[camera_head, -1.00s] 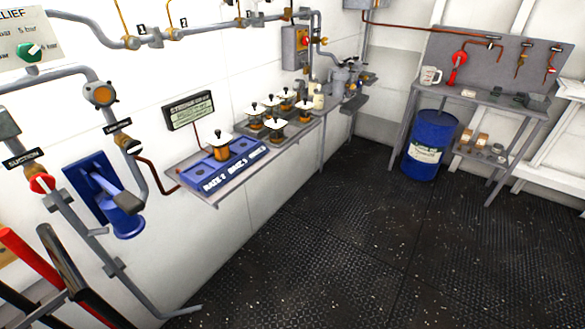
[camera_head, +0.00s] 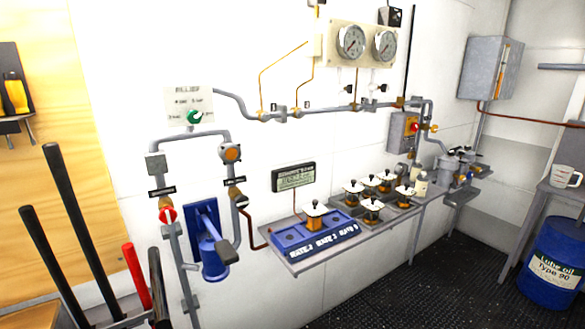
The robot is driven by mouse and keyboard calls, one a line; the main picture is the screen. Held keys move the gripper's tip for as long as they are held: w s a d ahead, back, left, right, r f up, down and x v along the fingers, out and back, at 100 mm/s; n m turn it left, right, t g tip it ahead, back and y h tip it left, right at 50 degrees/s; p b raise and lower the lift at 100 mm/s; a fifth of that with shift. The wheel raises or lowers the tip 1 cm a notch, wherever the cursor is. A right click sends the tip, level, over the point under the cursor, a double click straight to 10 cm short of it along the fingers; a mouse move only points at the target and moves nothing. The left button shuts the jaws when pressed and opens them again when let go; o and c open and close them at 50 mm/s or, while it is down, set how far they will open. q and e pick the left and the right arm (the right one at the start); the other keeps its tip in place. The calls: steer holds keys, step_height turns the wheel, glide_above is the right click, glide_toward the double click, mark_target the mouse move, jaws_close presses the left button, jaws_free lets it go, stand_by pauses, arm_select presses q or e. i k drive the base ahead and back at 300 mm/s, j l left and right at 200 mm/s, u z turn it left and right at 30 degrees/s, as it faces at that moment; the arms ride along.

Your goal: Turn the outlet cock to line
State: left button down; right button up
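The pump pipework is on the white wall at left. A cock with a red round knob (camera_head: 168,215) sits on the left pipe under a small black label (camera_head: 162,192), which reads as suction in the earlier frame. A dark and brass cock (camera_head: 238,198) sits on the right pipe under another black label (camera_head: 234,181), too small to read. I cannot tell for certain which is the outlet cock, nor its handle position. An orange-faced round fitting (camera_head: 230,153) is above it. Neither of my grippers is in view.
A blue hand pump (camera_head: 210,240) is between the two pipes. Black and red upright levers (camera_head: 75,225) stand at lower left. A shelf (camera_head: 375,235) with a blue tray (camera_head: 300,238) and several lidded jars juts from the wall. Dark deck (camera_head: 455,265) is open at right.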

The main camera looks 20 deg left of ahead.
mark_target(241, 201)
steer(key=u, duration=0.35)
steer(key=i+l+u, duration=0.25)
steer(key=u, duration=0.15)
steer(key=i+l+u, duration=0.25)
steer(key=u, duration=0.2)
steer(key=i+l+u, duration=0.2)
steer(key=l+u, duration=0.2)
